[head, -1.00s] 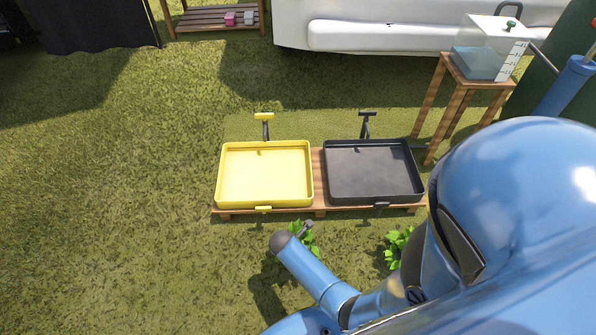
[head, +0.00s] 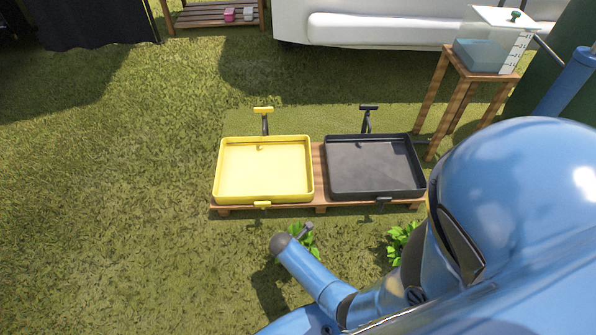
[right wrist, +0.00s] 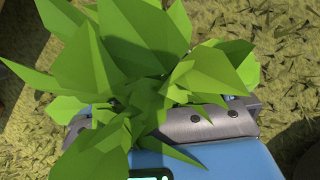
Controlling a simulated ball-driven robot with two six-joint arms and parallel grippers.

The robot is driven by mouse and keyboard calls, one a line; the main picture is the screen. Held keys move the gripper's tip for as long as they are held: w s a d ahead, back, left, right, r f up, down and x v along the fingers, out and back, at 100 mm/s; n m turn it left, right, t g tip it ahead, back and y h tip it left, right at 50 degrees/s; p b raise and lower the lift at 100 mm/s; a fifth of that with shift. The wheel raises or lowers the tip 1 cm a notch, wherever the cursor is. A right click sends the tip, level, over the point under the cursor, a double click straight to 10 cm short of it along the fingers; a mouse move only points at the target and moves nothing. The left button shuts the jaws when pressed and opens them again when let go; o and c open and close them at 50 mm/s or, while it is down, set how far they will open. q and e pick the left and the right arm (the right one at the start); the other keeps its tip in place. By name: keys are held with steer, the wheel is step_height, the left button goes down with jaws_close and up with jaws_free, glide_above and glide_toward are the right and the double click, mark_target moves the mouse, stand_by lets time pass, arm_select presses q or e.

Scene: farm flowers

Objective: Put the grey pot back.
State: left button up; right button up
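A small grey block-like thing (head: 248,13), perhaps a pot, sits on the wooden rack at the top of the head view; it is too small to be sure. A green leafy plant (right wrist: 130,60) fills much of the right wrist view, in front of my right gripper (right wrist: 160,118). Its leaves hide any pot below and most of the metal fingers, so the grip cannot be made out. In the head view leaves show beside my blue arm (head: 302,238) and beside my large blue body part (head: 402,240). My left gripper is not in view.
A yellow tray (head: 262,194) and a black tray (head: 375,188) stand on a low wooden pallet (head: 320,200). A pink block-like thing (head: 229,14) sits on the rack (head: 190,20). A clear tank (head: 490,50) stands on a wooden stand (head: 455,100). The grass at left is clear.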

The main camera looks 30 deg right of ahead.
steer(key=s+a+r+m+t+y+p, duration=0.1)
steer(key=s+r+m+t, duration=0.4)
steer(key=r, duration=1)
steer(key=s+a+r+m+t+y+p, duration=0.1)
steer(key=s+r+m+t+p, duration=0.3)
steer(key=r+m, duration=0.6)
steer(key=s+a+r+m+t+y+p, duration=0.2)
steer(key=s+r+m+t, duration=0.3)
steer(key=r, duration=1.5)
steer(key=shift+s+a+m+t+p, duration=0.35)
steer(key=shift+a+m+t+p, duration=0.25)
steer(key=shift+m+t, duration=0.55)
steer(key=shift+r, duration=0.2)
step_height(320, 180, up, 37)
steer(key=p, duration=3.7)
steer(key=shift+r+p, duration=0.15)
steer(key=shift+p, duration=0.15)
